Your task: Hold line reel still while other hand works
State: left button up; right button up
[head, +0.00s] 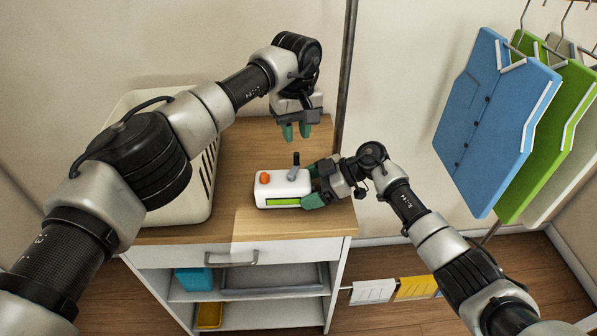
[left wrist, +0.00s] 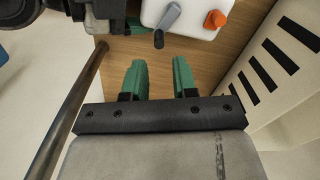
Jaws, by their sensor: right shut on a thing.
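The line reel (head: 273,188) is a white box with an orange knob, a green strip and a grey crank with a dark handle. It lies on the wooden cabinet top (head: 240,222). My right gripper (head: 313,186) is shut on the reel's right end, one green finger at the back and one at the front. My left gripper (head: 296,132) hangs above the top behind the reel, fingers down, open and empty. In the left wrist view its fingers (left wrist: 161,75) are apart, with the reel (left wrist: 182,14) and crank beyond them, not touching.
A white slotted basket (head: 187,205) stands left of the reel. A grey pole (head: 346,75) rises behind the cabinet's right side. Blue (head: 490,120) and green (head: 552,135) garments hang at right. Below are a drawer and shelves with blue (head: 194,279) and yellow (head: 209,316) bins.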

pick_arm(q)
jog(key=shift+f, duration=2.75)
jog(key=shift+c, duration=0.4)
jog(key=c, duration=0.4)
jog(key=shift+w+a+n, duration=0.1)
jog(key=shift+a+n, duration=0.25)
jog(key=shift+n, duration=0.7)
jog(key=shift+w+a+n, duration=0.1)
jog(key=shift+a+n, duration=0.2)
jog(key=shift+n, duration=0.75)
jog(key=shift+a+n, duration=0.25)
jog(key=shift+n, duration=0.65)
jog(key=shift+s+a+n, duration=0.1)
jog(key=shift+a+n, duration=0.2)
jog(key=shift+n, duration=0.8)
